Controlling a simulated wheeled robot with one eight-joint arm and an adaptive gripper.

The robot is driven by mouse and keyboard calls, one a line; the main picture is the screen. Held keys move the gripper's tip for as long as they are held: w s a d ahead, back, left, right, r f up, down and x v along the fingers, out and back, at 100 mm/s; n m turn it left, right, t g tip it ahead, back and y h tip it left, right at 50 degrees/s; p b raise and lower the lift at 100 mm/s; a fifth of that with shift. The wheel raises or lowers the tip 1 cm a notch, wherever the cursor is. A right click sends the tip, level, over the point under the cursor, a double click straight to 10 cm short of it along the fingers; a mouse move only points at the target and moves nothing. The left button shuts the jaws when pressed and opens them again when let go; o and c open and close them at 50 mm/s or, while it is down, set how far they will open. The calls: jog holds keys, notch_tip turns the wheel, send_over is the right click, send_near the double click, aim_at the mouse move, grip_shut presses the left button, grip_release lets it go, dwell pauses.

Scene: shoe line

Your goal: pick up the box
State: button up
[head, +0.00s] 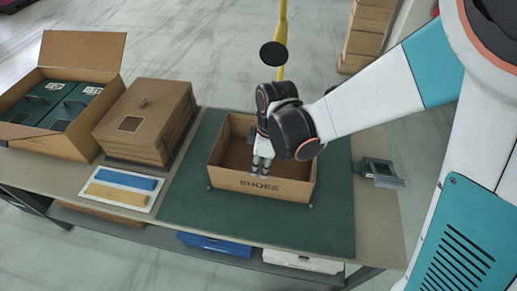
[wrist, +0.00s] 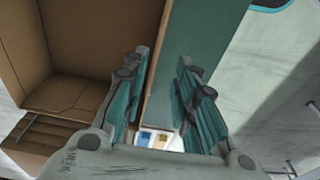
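An open brown cardboard box (head: 290,188) marked SHOES stands on a green mat (head: 330,225) on the table. It looks empty where I can see inside; my gripper and arm hide part of its interior and back wall. My gripper (head: 262,168) points down at the box's front wall, near its middle. In the wrist view my gripper (wrist: 164,75) is open, its two teal fingers apart with a box wall edge between them. The box interior (wrist: 75,50) lies to the left and the mat to the right. I cannot tell whether either finger touches the cardboard.
A grey-green device (head: 378,170) sits at the right table edge. The mat's front is clear.

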aim_at(259, 175)
jog(key=f+b, duration=0.1)
jog(key=f, duration=0.1)
jog(key=f+b, duration=0.1)
jog(key=f, duration=0.1)
jog(key=f+b, duration=0.2)
jog(key=shift+w+a+f, duration=0.25)
jog(key=shift+w+a, duration=0.05)
grip_shut()
